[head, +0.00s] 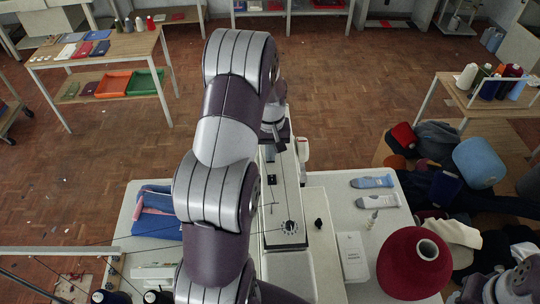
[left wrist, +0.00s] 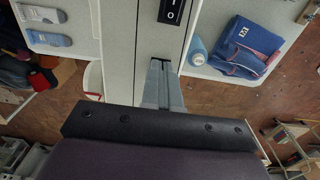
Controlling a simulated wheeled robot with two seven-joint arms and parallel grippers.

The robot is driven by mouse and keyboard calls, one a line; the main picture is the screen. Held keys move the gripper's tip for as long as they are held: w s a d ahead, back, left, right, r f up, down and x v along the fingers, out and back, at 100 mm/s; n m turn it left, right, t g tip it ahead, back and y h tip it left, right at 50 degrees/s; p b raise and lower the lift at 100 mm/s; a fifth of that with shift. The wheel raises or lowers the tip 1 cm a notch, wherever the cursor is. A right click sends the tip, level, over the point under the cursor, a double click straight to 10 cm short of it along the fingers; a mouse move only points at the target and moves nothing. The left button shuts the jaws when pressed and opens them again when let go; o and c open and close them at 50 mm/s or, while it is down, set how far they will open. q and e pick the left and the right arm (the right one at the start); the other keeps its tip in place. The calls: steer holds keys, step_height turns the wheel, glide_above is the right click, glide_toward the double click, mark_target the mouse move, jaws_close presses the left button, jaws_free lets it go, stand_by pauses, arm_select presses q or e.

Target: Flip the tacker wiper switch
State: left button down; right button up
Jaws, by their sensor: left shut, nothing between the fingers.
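Which way the rocker is tipped is too small to tell. In the head view my left arm rises through the middle and bends down over the far end of the machine (head: 285,200). My right gripper does not show.
Blue folded cloth (head: 155,213) lies left of the machine. A pale blue rounded item (left wrist: 197,51) sits close beside the gripper in the left wrist view.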

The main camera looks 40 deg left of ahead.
arm_select(q)
steer(key=shift+f, duration=0.15)
steer(key=shift+s, duration=0.1)
steer(key=r+p, duration=0.2)
steer(key=r, duration=0.1)
steer(key=shift+w+a, duration=0.1)
steer(key=shift+w, duration=0.1)
steer(key=shift+r+p, duration=0.55)
steer(key=shift+r, duration=1.45)
steer(key=shift+s, duration=0.1)
